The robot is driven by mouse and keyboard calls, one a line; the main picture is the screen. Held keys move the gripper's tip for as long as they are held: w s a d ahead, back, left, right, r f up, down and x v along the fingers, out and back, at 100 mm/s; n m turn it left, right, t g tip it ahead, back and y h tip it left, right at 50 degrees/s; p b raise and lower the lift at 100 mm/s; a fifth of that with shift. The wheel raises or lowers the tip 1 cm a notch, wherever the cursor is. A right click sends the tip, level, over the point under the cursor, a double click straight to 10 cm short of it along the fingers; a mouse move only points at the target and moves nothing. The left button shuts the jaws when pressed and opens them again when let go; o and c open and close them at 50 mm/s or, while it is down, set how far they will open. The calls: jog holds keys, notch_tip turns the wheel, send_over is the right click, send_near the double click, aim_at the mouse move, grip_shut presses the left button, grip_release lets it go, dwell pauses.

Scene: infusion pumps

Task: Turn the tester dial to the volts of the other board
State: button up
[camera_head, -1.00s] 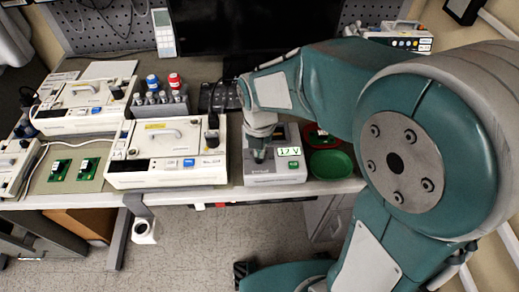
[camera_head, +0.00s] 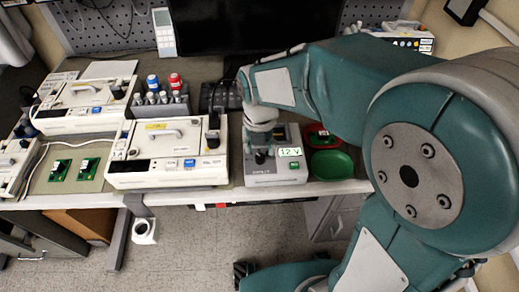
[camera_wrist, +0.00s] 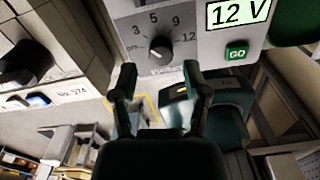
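The tester (camera_head: 272,178) is a grey box on the bench, left of the green tray. Its lit display (camera_head: 290,152) reads 12 V, as does the display in the wrist view (camera_wrist: 238,12). The black dial (camera_wrist: 160,48) has the marks 3, 5, 9 and 12 around it; I cannot clearly tell where its pointer stands. A green GO button (camera_wrist: 236,52) is beside it. My gripper (camera_wrist: 162,82) is open and empty, fingertips apart, just short of the dial. Two green boards (camera_head: 61,169) (camera_head: 88,168) lie on the beige mat; their labels are unreadable.
A white infusion pump (camera_head: 165,179) stands close left of the tester, with more pumps further left. A red tray (camera_head: 312,130) and a green tray (camera_head: 332,165) are at its right. Bottles (camera_head: 153,84) stand behind the pump. The bench's front edge is close.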

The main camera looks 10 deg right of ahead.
jog(key=shift+r, duration=2.7)
